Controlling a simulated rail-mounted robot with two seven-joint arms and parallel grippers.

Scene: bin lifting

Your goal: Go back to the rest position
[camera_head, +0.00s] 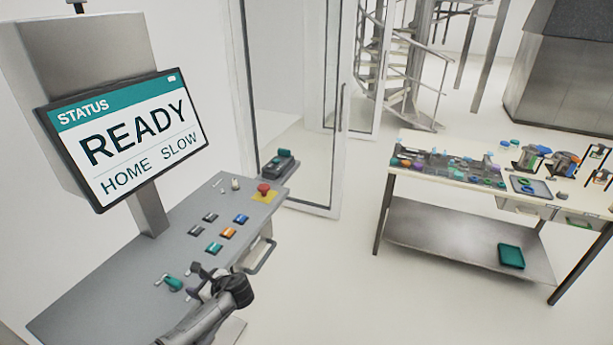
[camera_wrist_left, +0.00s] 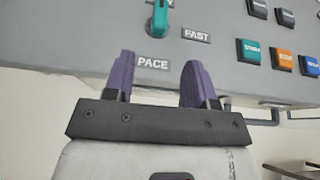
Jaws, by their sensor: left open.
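My left gripper (camera_head: 205,277) is over the front part of the grey control panel (camera_head: 110,262) in the head view. In the left wrist view the gripper (camera_wrist_left: 160,80) has its two purple fingers apart with nothing between them. A teal selector knob (camera_wrist_left: 159,18) stands beyond the fingers, with labels PACE and FAST near it. The knob also shows in the head view (camera_head: 173,283), left of the gripper. The status screen (camera_head: 130,138) reads READY, HOME, SLOW. My right gripper is in neither view.
The panel carries several coloured push buttons (camera_head: 227,233), a red emergency stop (camera_head: 263,188) on yellow and a front handle (camera_head: 262,256). A glass door (camera_head: 300,100) stands behind. A worktable (camera_head: 400,180) with small parts is at the right, with clear floor between.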

